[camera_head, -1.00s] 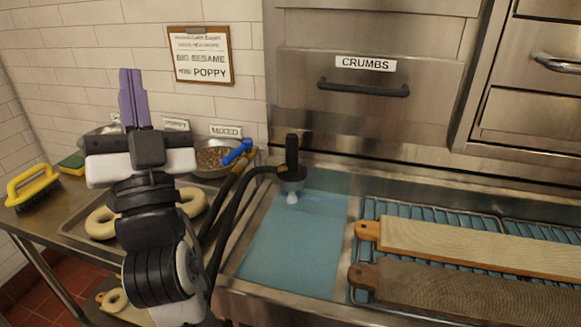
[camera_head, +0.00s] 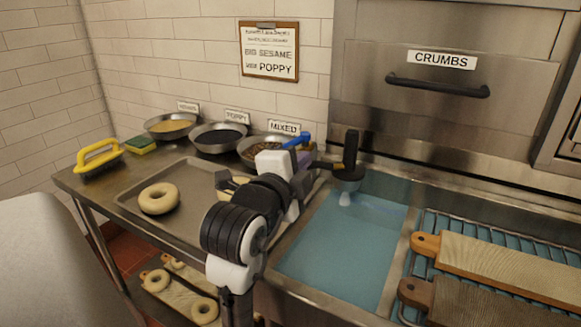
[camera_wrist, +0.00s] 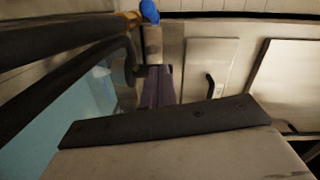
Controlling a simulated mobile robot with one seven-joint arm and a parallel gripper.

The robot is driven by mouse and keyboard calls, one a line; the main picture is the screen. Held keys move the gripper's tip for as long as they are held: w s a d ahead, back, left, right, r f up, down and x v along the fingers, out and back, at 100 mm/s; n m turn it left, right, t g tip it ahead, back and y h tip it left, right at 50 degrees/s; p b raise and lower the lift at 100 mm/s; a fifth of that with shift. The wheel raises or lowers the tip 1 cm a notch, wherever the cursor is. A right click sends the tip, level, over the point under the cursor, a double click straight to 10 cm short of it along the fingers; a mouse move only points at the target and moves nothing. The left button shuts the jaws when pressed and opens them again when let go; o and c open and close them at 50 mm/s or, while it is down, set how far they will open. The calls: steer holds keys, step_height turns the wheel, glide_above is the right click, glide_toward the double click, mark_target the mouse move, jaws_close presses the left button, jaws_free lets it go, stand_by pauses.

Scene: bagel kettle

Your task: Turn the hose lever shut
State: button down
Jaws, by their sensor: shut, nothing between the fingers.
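The blue hose lever (camera_head: 297,141) sits beside the mixed seed bowl, at the brass end of the black hose, left of the water basin. It slants up to the right. In the wrist view only the rounded blue end of the lever (camera_wrist: 150,12) shows at the top edge. My gripper (camera_head: 303,157) is shut and empty, its purple fingers just below the lever in the head view. In the wrist view the fingers (camera_wrist: 158,85) lie close to the brass fitting and the hose. I cannot tell whether they touch the lever. My wrist hides part of the hose.
The blue water basin (camera_head: 335,255) lies right of my arm, with wooden boards (camera_head: 500,257) on a rack beyond. A tray (camera_head: 185,222) with bagels stands left. Seed bowls (camera_head: 219,137) line the wall. A yellow-handled brush (camera_head: 98,158) lies at far left.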

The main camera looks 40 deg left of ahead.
steer(key=w+a+p, duration=0.1)
steer(key=w+a, duration=0.2)
steer(key=a, duration=0.2)
steer(key=shift+w+f, duration=0.35)
steer(key=shift+f, duration=0.1)
steer(key=shift+a, duration=0.25)
steer(key=shift+s+m+h, duration=0.2)
steer(key=shift+m+h, duration=0.1)
steer(key=shift+h, duration=0.1)
steer(key=shift+w+a, duration=0.1)
steer(key=shift+a, duration=0.05)
